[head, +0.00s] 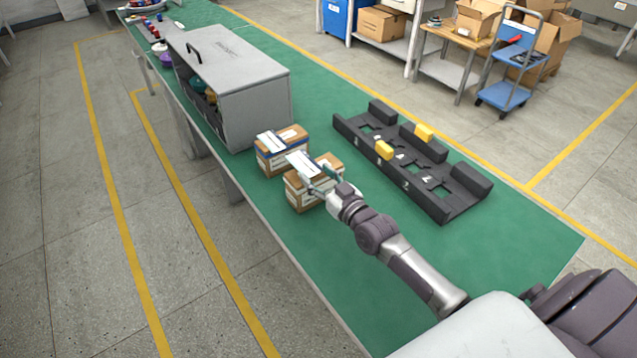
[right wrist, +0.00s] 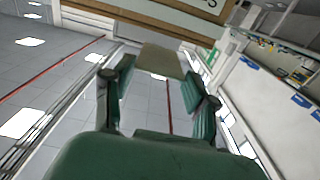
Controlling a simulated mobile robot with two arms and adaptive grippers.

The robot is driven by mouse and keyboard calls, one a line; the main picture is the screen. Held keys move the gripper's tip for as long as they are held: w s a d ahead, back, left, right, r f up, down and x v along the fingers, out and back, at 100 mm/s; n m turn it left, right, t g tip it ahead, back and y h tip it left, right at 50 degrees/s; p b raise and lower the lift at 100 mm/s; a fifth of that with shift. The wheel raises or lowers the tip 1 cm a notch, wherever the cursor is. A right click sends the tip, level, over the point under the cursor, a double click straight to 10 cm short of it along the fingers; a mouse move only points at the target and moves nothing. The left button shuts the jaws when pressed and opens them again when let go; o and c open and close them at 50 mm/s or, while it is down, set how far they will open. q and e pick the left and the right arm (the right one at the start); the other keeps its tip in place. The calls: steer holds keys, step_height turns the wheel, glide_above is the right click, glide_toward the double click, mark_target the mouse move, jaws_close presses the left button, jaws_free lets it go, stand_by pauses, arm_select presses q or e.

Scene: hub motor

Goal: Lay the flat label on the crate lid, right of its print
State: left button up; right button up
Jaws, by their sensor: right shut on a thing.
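My right gripper (head: 321,180) is shut on a flat label (head: 301,162), which sticks out past its fingertips toward the upper left. The label looks white from above; in the right wrist view its near face (right wrist: 160,61) looks tan between the green fingers (right wrist: 157,82). The gripper and label are over a brown box crate (head: 302,195) with white print on its side. Whether the label touches the lid, I cannot tell. The label and fingers hide part of the lid and its print. A second crate (head: 268,160), with a blue band and white print on top, stands just behind.
A grey metal cabinet (head: 255,105) with a black handle stands behind the crates.

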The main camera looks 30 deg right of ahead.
steer(key=shift+f, duration=1.65)
steer(key=shift+f, duration=0.15)
steer(key=o, duration=0.7)
steer(key=shift+o, duration=0.2)
